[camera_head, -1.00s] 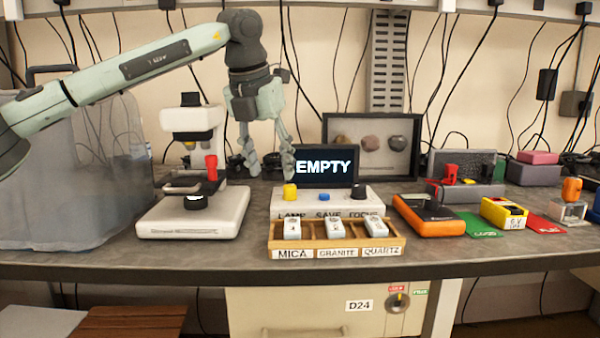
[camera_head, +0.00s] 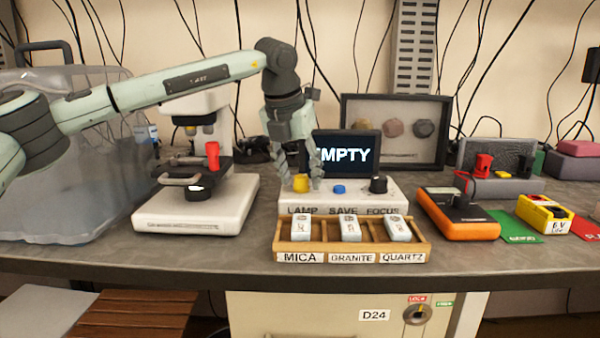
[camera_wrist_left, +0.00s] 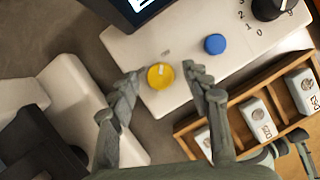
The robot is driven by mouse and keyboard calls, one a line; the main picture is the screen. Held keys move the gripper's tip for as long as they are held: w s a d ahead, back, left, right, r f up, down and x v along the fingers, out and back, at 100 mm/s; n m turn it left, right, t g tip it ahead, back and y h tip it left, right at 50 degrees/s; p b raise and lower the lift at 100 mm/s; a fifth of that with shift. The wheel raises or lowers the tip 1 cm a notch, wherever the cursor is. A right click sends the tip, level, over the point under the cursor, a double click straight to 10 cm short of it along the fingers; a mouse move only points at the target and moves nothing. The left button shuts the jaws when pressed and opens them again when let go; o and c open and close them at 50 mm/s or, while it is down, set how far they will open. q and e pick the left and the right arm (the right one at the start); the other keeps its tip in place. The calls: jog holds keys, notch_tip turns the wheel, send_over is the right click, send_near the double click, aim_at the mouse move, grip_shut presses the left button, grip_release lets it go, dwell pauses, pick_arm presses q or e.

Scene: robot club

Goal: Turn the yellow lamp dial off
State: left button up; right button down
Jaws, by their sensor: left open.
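The yellow lamp dial (camera_head: 300,183) stands at the left end of a white control box (camera_head: 350,195), above its LAMP label. In the left wrist view the yellow dial (camera_wrist_left: 160,76) shows a pale mark on its top near the rim. My left gripper (camera_head: 300,180) points down over the dial. In the wrist view the fingers of my left gripper (camera_wrist_left: 160,82) are open, one on each side of the dial, with gaps on both sides. Whether the fingertips reach dial height is unclear. My right gripper is not in view.
A blue SAVE button (camera_head: 339,189) and a black FOCUS dial (camera_head: 378,184) share the box. A screen reading EMPTY (camera_head: 350,152) stands behind. A microscope (camera_head: 195,212) is close on the left. A wooden sample rack (camera_head: 430,249) sits in front.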

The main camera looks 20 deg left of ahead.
pick_arm(q)
jog(key=shift+w+f, duration=0.1)
grip_shut()
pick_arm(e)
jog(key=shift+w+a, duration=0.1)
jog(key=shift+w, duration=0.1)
